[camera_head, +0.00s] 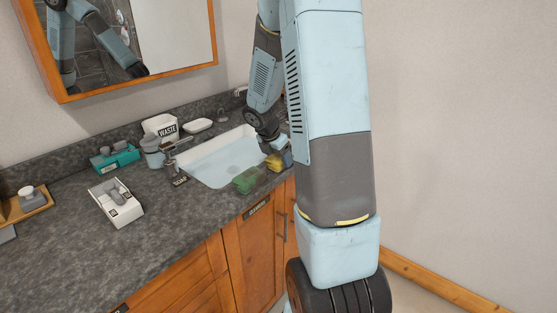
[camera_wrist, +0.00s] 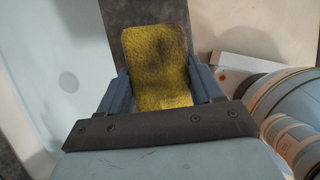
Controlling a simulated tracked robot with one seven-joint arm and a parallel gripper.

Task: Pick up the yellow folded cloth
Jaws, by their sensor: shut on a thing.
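The yellow folded cloth (camera_wrist: 157,70) sits between the two blue-grey fingers of my gripper (camera_wrist: 160,90) in the wrist view. It has dark smudges on its upper part. My gripper is shut on it. In the head view the yellow cloth (camera_head: 283,158) shows at the right front edge of the sink, partly hidden by my arm. Whether it is clear of the counter cannot be told. A green folded cloth (camera_head: 247,180) lies to its left on the front rim of the sink.
The white sink (camera_head: 212,165) is set in the dark counter (camera_head: 75,240). A white waste bin (camera_head: 160,127), a grey soap dispenser (camera_head: 152,152), a teal object (camera_head: 115,157) and a white box (camera_head: 117,204) stand to the left. A mirror (camera_head: 140,40) hangs above.

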